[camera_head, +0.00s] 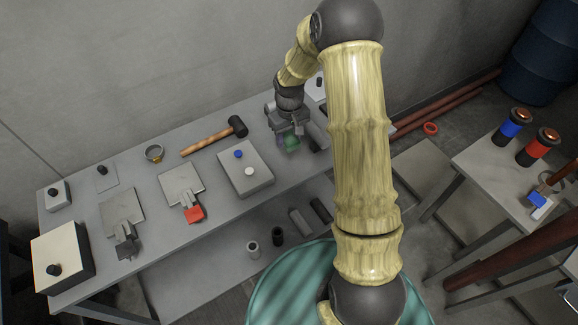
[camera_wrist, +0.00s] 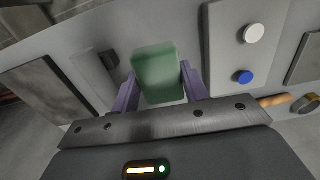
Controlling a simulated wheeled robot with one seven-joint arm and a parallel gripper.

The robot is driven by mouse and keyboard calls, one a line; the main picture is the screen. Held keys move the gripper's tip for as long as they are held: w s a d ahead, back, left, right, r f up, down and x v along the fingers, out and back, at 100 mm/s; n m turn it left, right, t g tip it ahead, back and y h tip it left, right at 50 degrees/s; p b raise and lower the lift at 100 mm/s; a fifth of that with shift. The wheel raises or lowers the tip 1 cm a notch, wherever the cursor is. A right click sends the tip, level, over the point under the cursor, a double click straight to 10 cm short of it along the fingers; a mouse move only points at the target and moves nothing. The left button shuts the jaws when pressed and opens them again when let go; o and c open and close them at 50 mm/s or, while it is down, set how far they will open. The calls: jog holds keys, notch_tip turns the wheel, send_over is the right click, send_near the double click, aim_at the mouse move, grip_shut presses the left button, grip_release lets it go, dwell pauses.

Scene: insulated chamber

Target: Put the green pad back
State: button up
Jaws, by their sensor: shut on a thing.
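The green pad (camera_head: 291,143) is a small block held in my gripper (camera_head: 287,134) over the right part of the long grey bench. In the wrist view the green pad (camera_wrist: 158,72) sits between the two purple fingers of my gripper (camera_wrist: 160,84), which are shut on its sides. I cannot tell whether its far end touches anything. A grey plate (camera_head: 317,134) lies to the right of the pad, partly hidden by my arm. The wrist view shows a dark grey plate (camera_wrist: 45,88) at left.
Left of the pad stands a grey box (camera_head: 246,170) with a blue and a white button. A hammer (camera_head: 212,136), a ring (camera_head: 153,152), a red pad (camera_head: 194,214) and other grey plates (camera_head: 121,208) lie further left. A side table (camera_head: 500,165) stands at right.

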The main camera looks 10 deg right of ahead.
jog(key=shift+w+r, duration=0.2)
jog(key=shift+r, duration=0.35)
jog(key=p, duration=0.1)
send_over(289, 160)
notch_tip(289, 160, down, 6)
jog(key=shift+w+d, duration=0.1)
jog(key=shift+d, duration=0.05)
jog(key=shift+a, duration=0.2)
jog(key=shift+f+p, duration=0.35)
jog(key=shift+d+f+p, duration=0.1)
jog(key=shift+f+p, duration=0.25)
jog(key=shift+f, duration=1.35)
